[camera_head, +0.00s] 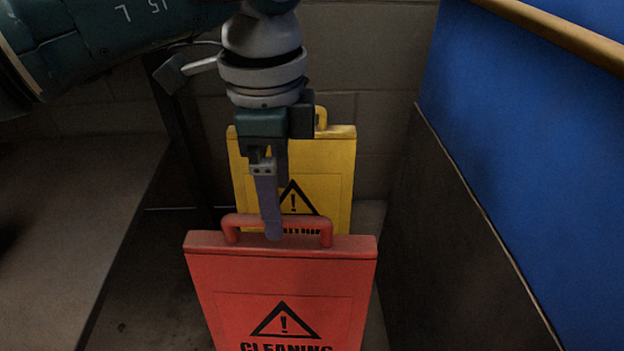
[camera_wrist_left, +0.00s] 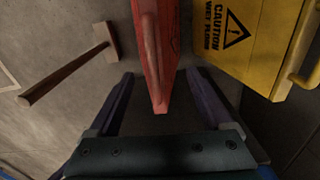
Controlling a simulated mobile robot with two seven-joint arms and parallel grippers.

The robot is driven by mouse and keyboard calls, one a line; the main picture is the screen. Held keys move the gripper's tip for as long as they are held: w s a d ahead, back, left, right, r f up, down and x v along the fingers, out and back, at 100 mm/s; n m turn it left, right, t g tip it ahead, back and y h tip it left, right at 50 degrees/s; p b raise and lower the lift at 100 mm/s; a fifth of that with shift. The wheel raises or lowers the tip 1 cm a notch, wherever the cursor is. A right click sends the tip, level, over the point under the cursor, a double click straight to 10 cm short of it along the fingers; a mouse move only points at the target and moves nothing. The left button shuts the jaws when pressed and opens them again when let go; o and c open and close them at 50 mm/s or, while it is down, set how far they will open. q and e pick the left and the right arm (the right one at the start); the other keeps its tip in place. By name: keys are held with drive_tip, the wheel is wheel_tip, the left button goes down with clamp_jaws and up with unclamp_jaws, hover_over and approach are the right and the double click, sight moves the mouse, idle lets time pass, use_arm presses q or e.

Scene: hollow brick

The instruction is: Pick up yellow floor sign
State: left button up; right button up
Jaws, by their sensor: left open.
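The yellow floor sign (camera_head: 333,160) stands upright against the back wall, behind a red floor sign (camera_head: 270,245). Its yellow handle shows at the top, and my left gripper and the red sign hide part of its face. In the left wrist view the yellow sign (camera_wrist_left: 262,48) is at the upper right, outside the fingers. My left gripper (camera_head: 272,234) points down at the red sign's handle. In the wrist view its fingers (camera_wrist_left: 158,80) are spread, with the end of the red sign (camera_wrist_left: 162,95) showing between them. I cannot tell whether they touch it. My right gripper is not in view.
A blue wall panel with a dark lower part (camera_head: 455,225) and a wooden rail (camera_head: 560,33) closes off the right side. A grey ledge (camera_head: 70,200) is on the left. A T-shaped wooden tool (camera_wrist_left: 70,70) shows in the wrist view.

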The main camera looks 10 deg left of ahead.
sight(279, 243)
use_arm(q)
drive_tip(key=f, duration=0.1)
drive_tip(key=f+b, duration=0.1)
drive_tip(key=f, duration=0.1)
drive_tip(key=s+f+b, duration=0.1)
drive_tip(key=shift+s+d+f, duration=0.1)
drive_tip(key=shift+d+f, duration=0.05)
drive_tip(key=shift+d, duration=0.2)
drive_tip(key=f+b, duration=0.2)
drive_tip(key=a+f+b, duration=0.1)
drive_tip(key=f+b, duration=0.1)
drive_tip(key=shift+f, duration=0.4)
drive_tip(key=shift+r, duration=0.1)
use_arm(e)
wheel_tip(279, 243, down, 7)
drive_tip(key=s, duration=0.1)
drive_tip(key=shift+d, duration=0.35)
use_arm(q)
clamp_jaws()
drive_tip(key=shift+w+r, duration=0.1)
drive_tip(key=shift+w, duration=0.1)
